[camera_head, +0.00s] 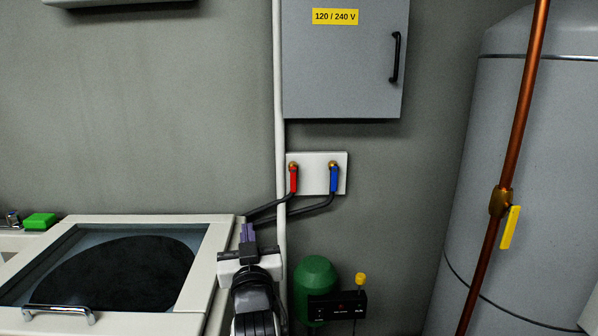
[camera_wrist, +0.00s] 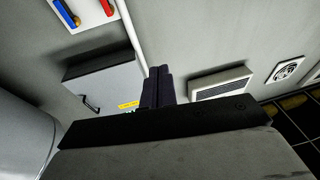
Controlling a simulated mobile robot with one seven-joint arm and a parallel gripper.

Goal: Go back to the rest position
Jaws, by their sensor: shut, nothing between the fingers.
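My gripper (camera_head: 247,232) is at the bottom centre in the head view, pointing up and away from me. Its two purple-dark fingers are together with nothing between them. In the wrist view the shut fingers (camera_wrist: 157,87) show in the middle, with only wall and fixtures beyond them. The gripper is in front of the right edge of a white top-lid machine (camera_head: 222,262), below and left of the valve plate. I cannot tell whether it touches anything; no contact shows.
A grey electrical box (camera_head: 345,60) hangs above a white valve plate (camera_head: 314,180) with red and blue levers. A green tank (camera_head: 315,275) stands low at right of the gripper. A copper pipe (camera_head: 515,130) and large grey tank (camera_head: 490,170) are at right.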

